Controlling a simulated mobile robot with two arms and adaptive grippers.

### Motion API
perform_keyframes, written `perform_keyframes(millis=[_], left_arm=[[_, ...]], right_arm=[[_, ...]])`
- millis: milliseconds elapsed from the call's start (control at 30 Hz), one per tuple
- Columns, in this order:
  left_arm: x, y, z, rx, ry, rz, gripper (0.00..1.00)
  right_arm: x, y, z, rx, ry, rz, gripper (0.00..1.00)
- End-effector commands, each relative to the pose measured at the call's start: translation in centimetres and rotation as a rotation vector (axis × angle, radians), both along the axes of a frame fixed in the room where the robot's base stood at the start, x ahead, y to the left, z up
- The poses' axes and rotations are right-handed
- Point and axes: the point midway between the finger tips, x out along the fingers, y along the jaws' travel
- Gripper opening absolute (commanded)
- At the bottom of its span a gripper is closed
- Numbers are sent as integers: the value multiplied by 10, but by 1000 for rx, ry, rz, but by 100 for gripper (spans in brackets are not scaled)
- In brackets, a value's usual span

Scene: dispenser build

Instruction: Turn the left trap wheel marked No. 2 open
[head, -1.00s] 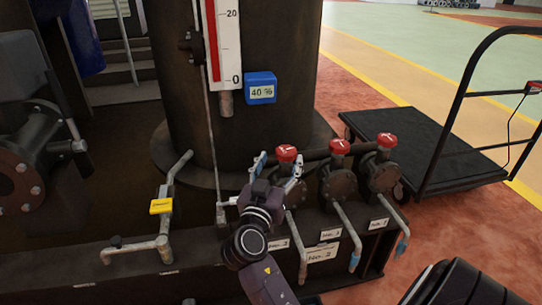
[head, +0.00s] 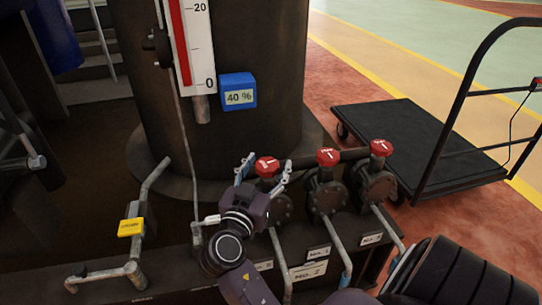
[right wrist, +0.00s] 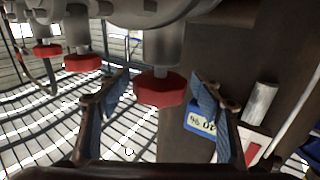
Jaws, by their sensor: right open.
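The left trap wheel is a small red wheel (head: 267,166) on top of the leftmost of three dark valves in the head view. My right gripper (head: 265,172) is open, with one blue-padded finger on each side of this wheel. The right wrist view shows the red wheel (right wrist: 160,90) between the spread fingers, with gaps on both sides. Part of the valve body is hidden behind my gripper. A plate marked No. 2 (head: 308,271) is on the frame below, and another label (head: 263,265) is partly covered. My left gripper is not in view.
Two more red wheels, the middle one (head: 327,157) and the right one (head: 381,148), stand close by on the right. A large dark column with a blue 40 % box (head: 238,91) rises behind. A yellow-tagged pipe (head: 131,227) is left. A black cart (head: 420,150) stands right.

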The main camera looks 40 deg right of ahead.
Motion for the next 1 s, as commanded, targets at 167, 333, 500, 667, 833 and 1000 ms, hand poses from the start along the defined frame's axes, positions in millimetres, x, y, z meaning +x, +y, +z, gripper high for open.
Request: perform_keyframes(millis=[167,333,500,667,833,1000], left_arm=[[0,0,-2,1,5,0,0],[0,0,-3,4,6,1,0],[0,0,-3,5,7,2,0],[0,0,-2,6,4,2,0],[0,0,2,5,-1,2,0],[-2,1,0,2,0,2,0]], right_arm=[[-1,1,0,1,0,0,60],[0,1,0,0,0,0,49],[0,1,0,0,0,0,30],[0,0,0,0,1,1,17],[-1,-1,-1,0,4,72,17],[-1,0,0,0,1,128,17]])
